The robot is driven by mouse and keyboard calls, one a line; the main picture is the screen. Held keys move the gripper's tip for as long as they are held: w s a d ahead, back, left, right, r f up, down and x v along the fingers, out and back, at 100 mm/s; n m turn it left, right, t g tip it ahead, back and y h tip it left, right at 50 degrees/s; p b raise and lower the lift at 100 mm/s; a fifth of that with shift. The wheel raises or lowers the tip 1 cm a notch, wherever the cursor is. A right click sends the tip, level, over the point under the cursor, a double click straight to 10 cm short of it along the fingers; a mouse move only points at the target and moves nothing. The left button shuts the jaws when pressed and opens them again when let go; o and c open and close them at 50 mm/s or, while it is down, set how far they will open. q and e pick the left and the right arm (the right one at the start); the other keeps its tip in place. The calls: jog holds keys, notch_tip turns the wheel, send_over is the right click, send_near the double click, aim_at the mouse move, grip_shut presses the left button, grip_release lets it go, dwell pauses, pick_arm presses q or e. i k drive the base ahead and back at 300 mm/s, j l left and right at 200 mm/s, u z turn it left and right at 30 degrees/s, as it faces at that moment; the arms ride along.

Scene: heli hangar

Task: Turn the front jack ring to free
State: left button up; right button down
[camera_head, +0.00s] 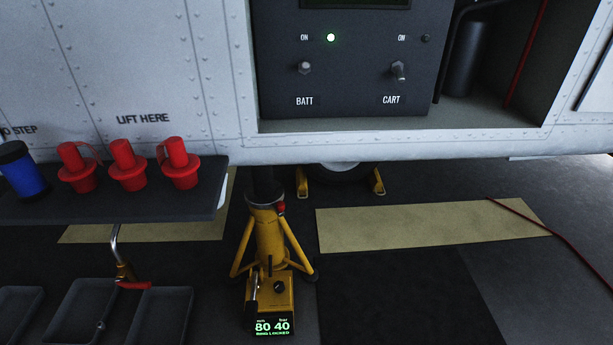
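The yellow jack (268,240) stands on its splayed legs on the floor, below the white fuselage. A dark ring (264,201) sits around its top, with a small red piece (281,208) at its right side. The dark column above the ring reaches up towards the fuselage underside. The jack's display (272,327) reads 80 mm and 40 bar, with small text that looks like RING LOCKED. A lever and a dark knob show on the yellow box above the display. Neither of my grippers is in view.
A dark shelf (110,204) at left carries several red plugs (128,167) and a blue cup-like object (21,172). Grey bins (160,318) stand below it. A panel (350,60) has BATT and CART switches. A red cable (560,236) lies at right.

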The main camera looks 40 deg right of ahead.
aim_at(278, 206)
jog(key=z, duration=1)
